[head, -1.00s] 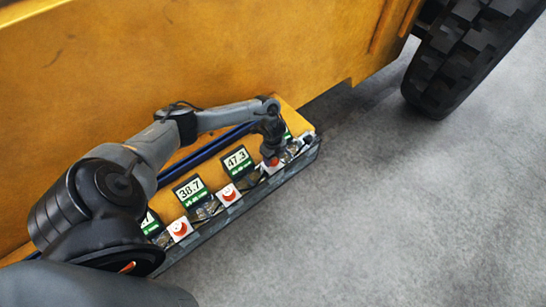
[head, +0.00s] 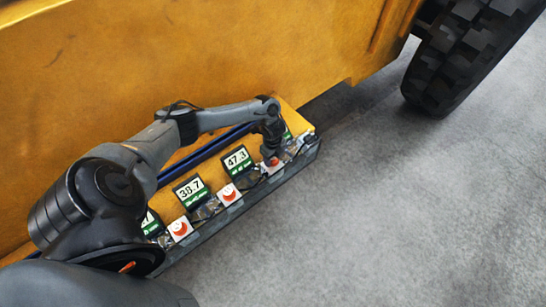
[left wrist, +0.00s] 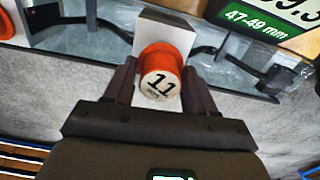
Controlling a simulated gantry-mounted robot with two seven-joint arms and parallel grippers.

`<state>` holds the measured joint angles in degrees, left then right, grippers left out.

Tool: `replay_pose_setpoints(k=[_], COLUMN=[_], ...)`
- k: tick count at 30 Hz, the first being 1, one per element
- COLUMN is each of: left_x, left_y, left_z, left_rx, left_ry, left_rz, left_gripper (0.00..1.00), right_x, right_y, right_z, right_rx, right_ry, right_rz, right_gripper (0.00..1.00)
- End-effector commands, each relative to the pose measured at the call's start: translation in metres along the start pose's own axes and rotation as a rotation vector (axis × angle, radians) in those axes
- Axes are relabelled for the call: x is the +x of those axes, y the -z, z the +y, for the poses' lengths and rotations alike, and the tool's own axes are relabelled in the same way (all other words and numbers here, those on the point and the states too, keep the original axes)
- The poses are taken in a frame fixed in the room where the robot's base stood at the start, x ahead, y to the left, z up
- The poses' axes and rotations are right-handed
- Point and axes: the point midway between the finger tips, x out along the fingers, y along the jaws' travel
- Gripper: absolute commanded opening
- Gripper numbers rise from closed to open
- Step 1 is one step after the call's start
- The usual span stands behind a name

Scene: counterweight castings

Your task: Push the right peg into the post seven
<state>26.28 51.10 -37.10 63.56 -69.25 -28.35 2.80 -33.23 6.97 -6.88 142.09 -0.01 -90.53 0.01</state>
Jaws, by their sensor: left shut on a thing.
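My left gripper (head: 271,152) points down at the right end of the row of posts. In the left wrist view its two dark fingers (left wrist: 161,86) are shut on an orange-red peg (left wrist: 166,65), one on each side. The peg's pale round end reads "11"; I see no seven. The peg stands at a white block (left wrist: 150,30); how deep it sits I cannot tell. In the head view this peg is a small red spot (head: 273,162) under the gripper, mostly hidden. My right gripper is not in view.
Two more red pegs on white blocks (head: 229,194) (head: 180,228) stand along the grey tray (head: 243,208). Displays read 47.3 (head: 237,160) and 38.7 (head: 190,191). A green label (left wrist: 250,18) reads 47-49 mm. A yellow machine body (head: 200,60) rises behind; grey floor (head: 420,210) is open at right.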

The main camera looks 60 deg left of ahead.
Motion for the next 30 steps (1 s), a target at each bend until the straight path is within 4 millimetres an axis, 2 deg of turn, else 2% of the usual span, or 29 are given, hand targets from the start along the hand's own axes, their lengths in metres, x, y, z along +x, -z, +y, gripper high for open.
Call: replay_pose_setpoints(k=[30], left_x=[0.024], left_y=[0.000], left_z=[0.000], left_rx=[0.000], left_ry=[0.000], left_rz=[0.000], left_gripper=[0.25], right_x=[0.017], right_y=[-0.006], right_z=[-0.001], right_rx=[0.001], right_ry=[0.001], right_rz=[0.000], right_gripper=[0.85])
